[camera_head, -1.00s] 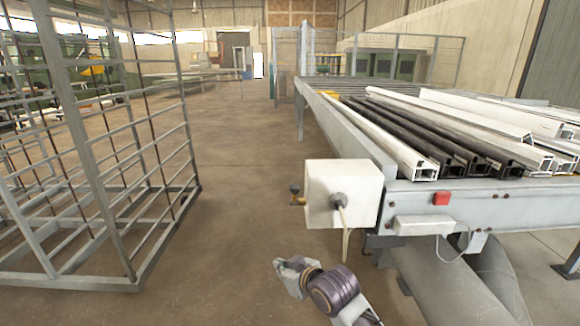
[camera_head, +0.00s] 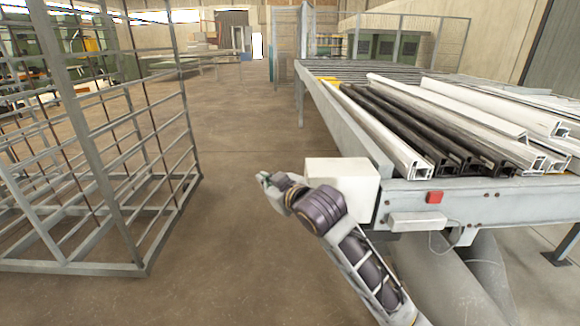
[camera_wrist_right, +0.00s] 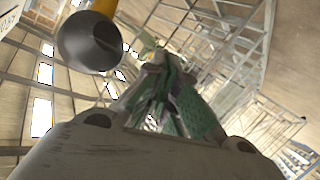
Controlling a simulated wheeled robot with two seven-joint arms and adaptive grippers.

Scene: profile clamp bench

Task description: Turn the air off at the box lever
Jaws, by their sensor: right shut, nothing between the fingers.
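The white air box (camera_head: 350,172) is fixed at the near left corner of the steel bench. My right arm crosses in front of it and hides its front face and lever in the head view. My right gripper (camera_head: 263,180) is shut and empty, just left of the box. In the right wrist view the closed fingers (camera_wrist_right: 168,80) point away from the camera. A dark round knob-like end (camera_wrist_right: 90,42), apparently on the lever, shows to their left, with a yellow brass-coloured part (camera_wrist_right: 104,8) behind it. Contact cannot be told. My left gripper is out of view.
The bench (camera_head: 340,120) carries white profiles (camera_head: 385,130) and black profiles (camera_head: 420,135). A red button (camera_head: 434,197) sits on its front edge. A grey wire cage rack (camera_head: 100,265) stands at left. The floor between rack and bench is clear.

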